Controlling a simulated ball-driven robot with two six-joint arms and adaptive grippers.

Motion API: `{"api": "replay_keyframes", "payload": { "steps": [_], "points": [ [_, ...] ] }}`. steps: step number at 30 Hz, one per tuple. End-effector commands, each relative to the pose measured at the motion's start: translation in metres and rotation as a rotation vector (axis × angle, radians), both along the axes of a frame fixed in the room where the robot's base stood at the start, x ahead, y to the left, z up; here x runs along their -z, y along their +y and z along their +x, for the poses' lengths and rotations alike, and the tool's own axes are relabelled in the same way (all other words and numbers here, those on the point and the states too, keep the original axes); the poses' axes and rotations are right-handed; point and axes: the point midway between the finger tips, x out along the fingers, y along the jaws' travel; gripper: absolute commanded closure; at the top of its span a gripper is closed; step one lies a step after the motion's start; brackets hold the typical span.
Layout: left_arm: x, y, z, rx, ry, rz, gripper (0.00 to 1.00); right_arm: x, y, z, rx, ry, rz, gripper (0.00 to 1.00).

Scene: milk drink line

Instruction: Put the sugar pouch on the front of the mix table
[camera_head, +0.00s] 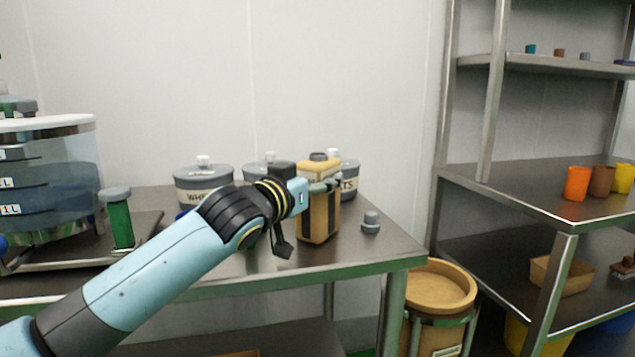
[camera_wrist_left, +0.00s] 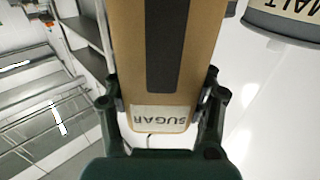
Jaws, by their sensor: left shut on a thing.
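The sugar pouch (camera_head: 321,222) is a tan block-like pack with dark stripes and a cap on top. It is upright over the right part of the steel table (camera_head: 240,265); I cannot tell whether its base touches the top. My left gripper (camera_head: 320,187) is shut on it from the left, near its upper part. In the left wrist view the pouch (camera_wrist_left: 178,95) shows its SUGAR label between the two fingers (camera_wrist_left: 163,105) of that gripper. My right gripper is not in view.
Lidded canisters (camera_head: 203,184) stand behind the arm at the back. A small grey-capped item (camera_head: 370,222) is just right of the pouch. A green cylinder (camera_head: 120,222) and a large clear tank (camera_head: 45,185) are at left. A round bin (camera_head: 438,286) and a steel shelf (camera_head: 530,190) are at right.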

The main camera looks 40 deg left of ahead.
Motion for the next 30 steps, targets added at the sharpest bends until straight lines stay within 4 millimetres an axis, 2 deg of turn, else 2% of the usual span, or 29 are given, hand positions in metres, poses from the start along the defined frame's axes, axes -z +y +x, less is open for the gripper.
{"api": "replay_keyframes", "payload": {
  "steps": [8, 9, 13, 23, 26, 30],
  "points": [
    [0.002, 0.000, 0.000, -0.001, 0.001, 0.000, 1.00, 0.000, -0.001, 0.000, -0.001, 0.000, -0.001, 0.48],
    [0.001, 0.000, 0.000, -0.001, 0.001, 0.000, 0.40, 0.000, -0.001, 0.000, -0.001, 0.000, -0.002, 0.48],
    [0.001, 0.000, 0.000, -0.001, 0.001, 0.000, 0.23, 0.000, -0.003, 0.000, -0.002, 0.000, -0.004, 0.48],
    [-0.003, 0.000, 0.000, 0.000, 0.000, 0.001, 0.21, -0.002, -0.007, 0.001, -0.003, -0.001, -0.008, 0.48],
    [-0.001, -0.001, -0.011, 0.000, 0.002, 0.003, 0.21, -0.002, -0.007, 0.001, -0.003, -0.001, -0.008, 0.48],
    [0.000, -0.003, -0.040, 0.001, 0.005, 0.007, 0.21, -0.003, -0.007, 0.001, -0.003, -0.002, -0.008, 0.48]
  ]
}}
